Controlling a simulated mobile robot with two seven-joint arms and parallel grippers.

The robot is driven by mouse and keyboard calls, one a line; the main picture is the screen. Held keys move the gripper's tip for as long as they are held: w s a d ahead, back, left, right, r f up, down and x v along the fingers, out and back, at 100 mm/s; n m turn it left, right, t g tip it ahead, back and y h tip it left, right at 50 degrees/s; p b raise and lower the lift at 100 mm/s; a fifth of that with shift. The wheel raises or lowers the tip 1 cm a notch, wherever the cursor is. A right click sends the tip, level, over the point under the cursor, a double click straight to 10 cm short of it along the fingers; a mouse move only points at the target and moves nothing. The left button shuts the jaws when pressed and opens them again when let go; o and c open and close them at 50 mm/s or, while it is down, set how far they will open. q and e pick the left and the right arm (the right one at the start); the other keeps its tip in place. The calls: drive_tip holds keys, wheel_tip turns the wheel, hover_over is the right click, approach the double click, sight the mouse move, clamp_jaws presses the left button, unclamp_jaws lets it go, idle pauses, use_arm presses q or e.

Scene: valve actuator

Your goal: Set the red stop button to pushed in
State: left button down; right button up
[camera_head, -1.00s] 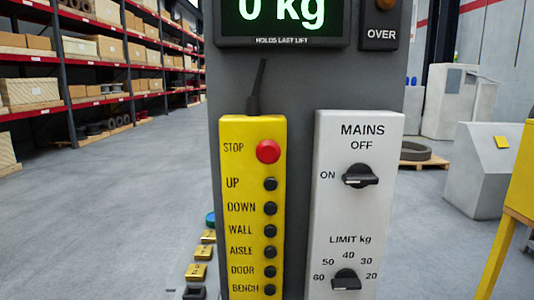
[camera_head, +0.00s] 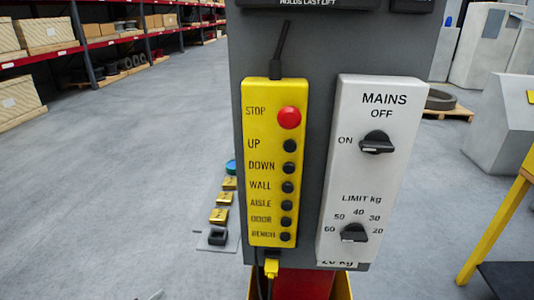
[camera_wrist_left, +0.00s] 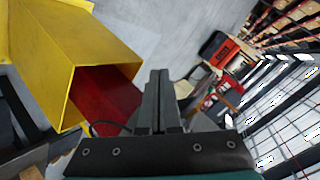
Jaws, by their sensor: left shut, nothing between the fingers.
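The red stop button (camera_head: 289,117) is a round red knob at the top of the yellow pendant box (camera_head: 258,170), beside the word STOP. In the head view it faces me, and I cannot tell how far it stands out. My left gripper shows in the left wrist view (camera_wrist_left: 157,95), its two dark fingers together with nothing between them. In the head view only a small tip (camera_head: 155,296) shows at the bottom edge, well below and left of the button. The stop button cannot be made out in the wrist view. My right gripper is not in view.
Several black buttons (camera_head: 288,188) run down the pendant. A white panel (camera_head: 368,180) with a MAINS knob (camera_head: 376,142) and a LIMIT knob (camera_head: 354,233) stands close on the right. Both hang on a dark grey post (camera_head: 322,75). Floor to the left is mostly open.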

use_arm(q)
drive_tip(key=w+d+r+m+t+h+p, duration=0.2)
drive_tip(key=d+r+m, duration=0.15)
drive_tip(key=r, duration=0.95)
drive_tip(key=w+d+r+m+t+h+p, duration=0.1)
drive_tip(key=w+d+r+m+h+p, duration=0.3)
drive_tip(key=r, duration=0.8)
drive_tip(key=s+d+r+m+h, duration=0.2)
drive_tip(key=s+d+r+m, duration=0.1)
drive_tip(key=r, duration=0.4)
drive_tip(key=s+d+r+m+g+h+p, duration=0.1)
drive_tip(key=s+d+r+m+h, duration=0.1)
drive_tip(key=s+d+r, duration=0.3)
drive_tip(key=s+d+r+m+h, duration=0.2)
drive_tip(key=s+d+r+m, duration=0.2)
drive_tip(key=d+r, duration=0.2)
wheel_tip(320, 180, up, 3)
drive_tip(key=shift+f+g+h+p, duration=0.15)
drive_tip(key=shift+g+h+p, duration=0.2)
drive_tip(key=shift+g+h, duration=0.05)
drive_tip(key=shift+d, duration=0.1)
